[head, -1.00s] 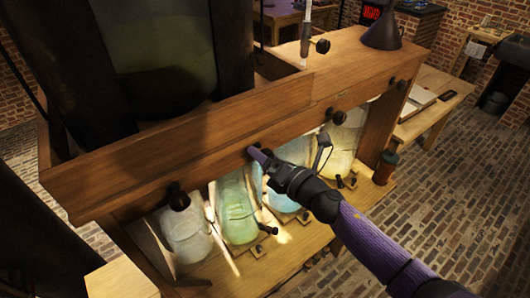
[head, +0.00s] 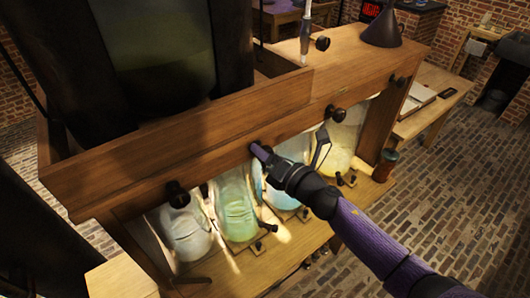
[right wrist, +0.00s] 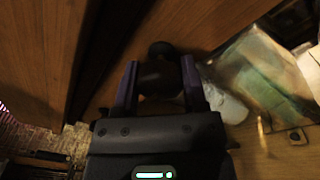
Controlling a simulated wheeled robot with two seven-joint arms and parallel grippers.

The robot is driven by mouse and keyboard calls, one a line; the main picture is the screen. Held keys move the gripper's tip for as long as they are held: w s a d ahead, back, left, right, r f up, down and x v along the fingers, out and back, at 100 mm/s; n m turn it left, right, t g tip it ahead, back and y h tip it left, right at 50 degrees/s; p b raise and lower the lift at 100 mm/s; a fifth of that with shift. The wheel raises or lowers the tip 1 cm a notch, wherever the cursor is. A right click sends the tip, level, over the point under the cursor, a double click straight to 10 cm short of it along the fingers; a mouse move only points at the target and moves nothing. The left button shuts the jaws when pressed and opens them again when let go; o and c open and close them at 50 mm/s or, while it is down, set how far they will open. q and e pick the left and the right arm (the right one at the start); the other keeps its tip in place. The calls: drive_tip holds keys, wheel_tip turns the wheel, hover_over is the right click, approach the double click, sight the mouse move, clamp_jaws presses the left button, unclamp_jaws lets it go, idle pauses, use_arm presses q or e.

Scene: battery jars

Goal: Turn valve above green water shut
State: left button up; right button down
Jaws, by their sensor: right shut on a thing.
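My right gripper (head: 265,158) reaches up to the front beam and is shut on a dark round valve knob (head: 255,147). In the right wrist view, the knob (right wrist: 160,76) sits between the two purple fingers of my right gripper (right wrist: 159,88). A glass jar of green water (head: 237,208) stands on the shelf below the beam, below and slightly left of that knob. A greenish jar (right wrist: 268,88) also shows at the right of the right wrist view. My left gripper is not in view.
Other dark knobs (head: 177,194) (head: 336,114) line the wooden beam (head: 200,163). A pale jar (head: 186,232) stands left of the green one; a blue jar (head: 284,178) and a yellowish jar (head: 341,143) stand to its right. A funnel (head: 382,28) stands on top.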

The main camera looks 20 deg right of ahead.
drive_tip(key=m, duration=0.4)
drive_tip(key=m+t, duration=0.1)
drive_tip(key=m, duration=0.9)
drive_tip(key=shift+h+p, duration=0.3)
drive_tip(key=shift+f+m+t+h+p, duration=0.1)
drive_tip(key=shift+m+t+h+p, duration=0.25)
drive_tip(key=shift+m, duration=2.15)
drive_tip(key=shift+c, duration=0.7)
unclamp_jaws()
